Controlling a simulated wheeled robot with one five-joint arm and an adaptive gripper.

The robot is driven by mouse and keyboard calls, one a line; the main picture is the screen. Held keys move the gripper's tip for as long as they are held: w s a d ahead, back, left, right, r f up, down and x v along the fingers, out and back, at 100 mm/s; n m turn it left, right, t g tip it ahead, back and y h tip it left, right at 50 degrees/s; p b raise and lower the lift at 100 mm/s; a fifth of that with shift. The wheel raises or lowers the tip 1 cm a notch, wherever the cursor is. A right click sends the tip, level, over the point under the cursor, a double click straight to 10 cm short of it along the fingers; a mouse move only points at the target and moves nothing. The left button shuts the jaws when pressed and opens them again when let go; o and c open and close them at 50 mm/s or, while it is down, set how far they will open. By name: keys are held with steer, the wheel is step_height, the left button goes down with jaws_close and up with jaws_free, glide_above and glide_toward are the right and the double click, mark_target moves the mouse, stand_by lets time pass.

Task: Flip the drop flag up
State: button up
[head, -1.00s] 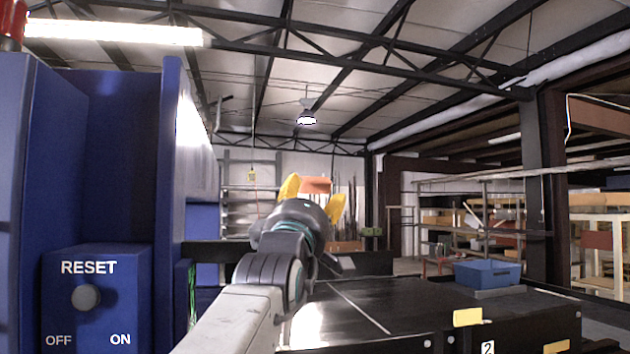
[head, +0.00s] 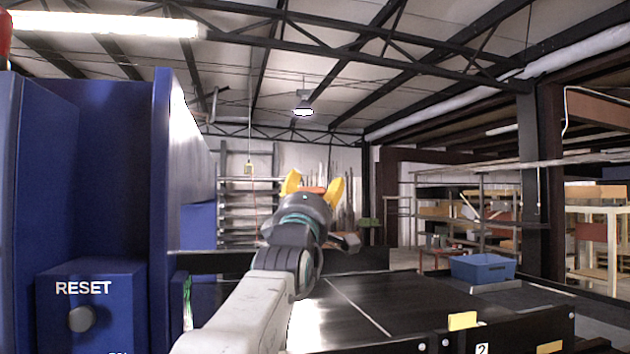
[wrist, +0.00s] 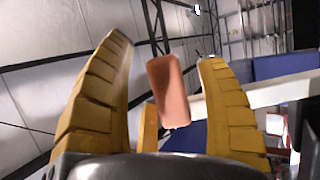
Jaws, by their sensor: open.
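My gripper (head: 315,186) has yellow ribbed fingers and points up and away near the middle of the head view. It is open. An orange-red flat piece (wrist: 168,90), perhaps the drop flag, shows between the spread fingers in the wrist view, with gaps on both sides. In the head view, orange (head: 313,190) shows between the fingertips, mostly hidden by my gripper. I cannot tell how it is mounted or how far beyond the fingertips it is.
A blue cabinet (head: 110,160) stands at left, with a RESET box and grey knob (head: 81,318). Air above the conveyor is clear.

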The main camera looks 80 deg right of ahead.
steer(key=shift+d+r, duration=0.25)
steer(key=shift+d, duration=0.15)
steer(key=shift+o, duration=0.2)
steer(key=c, duration=1.4)
